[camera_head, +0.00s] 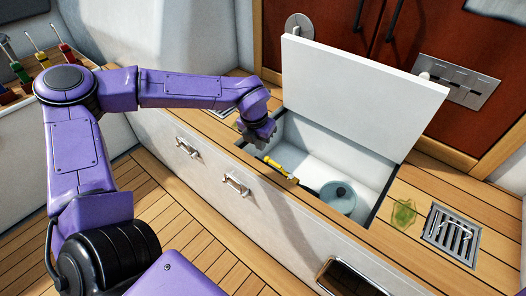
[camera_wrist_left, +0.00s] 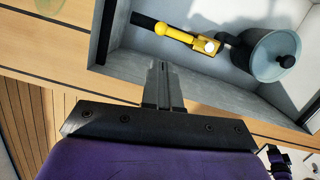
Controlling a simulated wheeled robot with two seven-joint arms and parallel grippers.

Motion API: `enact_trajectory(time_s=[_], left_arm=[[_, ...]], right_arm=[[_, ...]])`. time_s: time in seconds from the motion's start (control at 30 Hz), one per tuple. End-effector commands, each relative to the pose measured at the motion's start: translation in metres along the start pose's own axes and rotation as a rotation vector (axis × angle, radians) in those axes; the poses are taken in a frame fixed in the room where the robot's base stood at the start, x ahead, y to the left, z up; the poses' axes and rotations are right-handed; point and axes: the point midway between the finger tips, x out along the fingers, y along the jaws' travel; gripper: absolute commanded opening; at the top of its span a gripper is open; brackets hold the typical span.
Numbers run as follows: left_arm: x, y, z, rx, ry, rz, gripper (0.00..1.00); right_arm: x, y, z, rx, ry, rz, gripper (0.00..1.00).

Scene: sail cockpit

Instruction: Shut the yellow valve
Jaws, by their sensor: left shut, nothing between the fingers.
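The yellow valve (camera_head: 276,165) sits inside the open white locker (camera_head: 310,165), near its left front side. In the left wrist view the valve (camera_wrist_left: 190,37) shows a yellow lever with a rounded end, lying roughly in line with a black pipe (camera_wrist_left: 147,21). My left gripper (camera_head: 262,143) is at the locker's left front corner, just above and left of the valve. In the left wrist view its fingers (camera_wrist_left: 162,80) are shut and empty, apart from the valve. My right gripper is not in view.
A grey-blue lidded pot (camera_head: 338,196) stands right of the valve in the locker. The raised white lid (camera_head: 360,95) stands behind the opening. A green translucent patch (camera_head: 403,213) and a metal grate (camera_head: 452,235) lie on the wooden top at right. Several coloured-handled tools (camera_head: 40,65) stand at far left.

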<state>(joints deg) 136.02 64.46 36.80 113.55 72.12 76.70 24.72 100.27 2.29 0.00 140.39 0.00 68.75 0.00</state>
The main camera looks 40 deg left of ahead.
Motion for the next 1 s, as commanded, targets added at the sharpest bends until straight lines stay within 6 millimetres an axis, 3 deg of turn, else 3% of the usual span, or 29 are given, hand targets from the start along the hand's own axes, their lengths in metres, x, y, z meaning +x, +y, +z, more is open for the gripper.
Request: enact_trajectory(time_s=[0.2, 0.43, 0.6, 1.0], left_arm=[[0.047, 0.0, -0.002, 0.001, 0.004, 0.001, 0.0], [0.084, 0.0, -0.001, 0.001, 0.001, 0.0, 0.0], [0.092, 0.0, -0.001, 0.0, 0.0, 0.0, 0.0], [0.091, 0.002, 0.0, 0.002, 0.0, -0.001, 0.0]], right_arm=[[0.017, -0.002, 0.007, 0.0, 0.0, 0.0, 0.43], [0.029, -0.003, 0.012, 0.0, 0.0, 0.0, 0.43], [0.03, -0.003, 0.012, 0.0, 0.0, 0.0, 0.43], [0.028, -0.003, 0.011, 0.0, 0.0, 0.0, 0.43]])
